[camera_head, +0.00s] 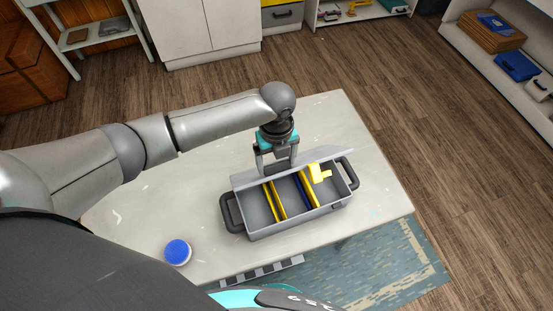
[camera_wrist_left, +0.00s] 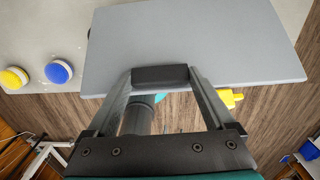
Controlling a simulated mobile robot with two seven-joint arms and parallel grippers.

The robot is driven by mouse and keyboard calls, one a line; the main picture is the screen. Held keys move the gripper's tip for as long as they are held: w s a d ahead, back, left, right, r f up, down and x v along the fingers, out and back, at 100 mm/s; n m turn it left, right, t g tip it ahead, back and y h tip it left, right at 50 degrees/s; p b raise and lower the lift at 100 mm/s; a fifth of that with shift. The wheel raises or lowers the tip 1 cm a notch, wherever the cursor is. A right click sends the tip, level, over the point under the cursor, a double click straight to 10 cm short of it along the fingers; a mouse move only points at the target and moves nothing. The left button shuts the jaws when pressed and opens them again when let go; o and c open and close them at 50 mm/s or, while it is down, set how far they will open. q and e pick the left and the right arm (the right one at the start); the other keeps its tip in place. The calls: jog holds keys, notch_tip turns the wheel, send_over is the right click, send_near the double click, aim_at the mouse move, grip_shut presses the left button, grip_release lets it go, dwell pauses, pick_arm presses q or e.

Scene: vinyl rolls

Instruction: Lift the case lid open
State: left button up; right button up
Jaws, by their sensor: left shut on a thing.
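The grey case (camera_head: 262,217) stands on the table with black handles at its two ends. Its lid (camera_head: 325,157) is raised and stands up along the far side, so the inside shows. Yellow strips (camera_head: 279,200), a blue strip and a yellow piece (camera_head: 320,175) are in the case. My left gripper (camera_head: 279,168) is at the lid's upper edge, shut on it. In the left wrist view the lid (camera_wrist_left: 200,40) shows as a flat grey panel, with a black block between the fingertips (camera_wrist_left: 160,76) at its edge. My right gripper is not in view.
A blue-topped disc (camera_head: 178,251) lies on the pale table (camera_head: 150,205), left of the case. The left wrist view also shows a yellow-topped disc (camera_wrist_left: 14,78). Shelves (camera_head: 500,60) and white cabinets (camera_head: 205,30) stand beyond the table. The table left of the case is mostly clear.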

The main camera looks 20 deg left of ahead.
pick_arm(q)
grip_shut()
jog(key=shift+w+a+r+g, duration=0.25)
jog(key=shift+w+a+g, duration=0.05)
jog(key=shift+w+a, duration=0.2)
jog(key=shift+g+h, duration=0.6)
jog(key=shift+h, duration=0.1)
jog(key=w+a+b, duration=0.1)
jog(key=w+a+r+b, duration=0.1)
jog(key=w, duration=0.1)
jog(key=shift+w+a+r, duration=0.1)
jog(key=shift+r, duration=0.1)
jog(key=o, duration=1.2)
grip_release()
jog(key=shift+o, duration=0.2)
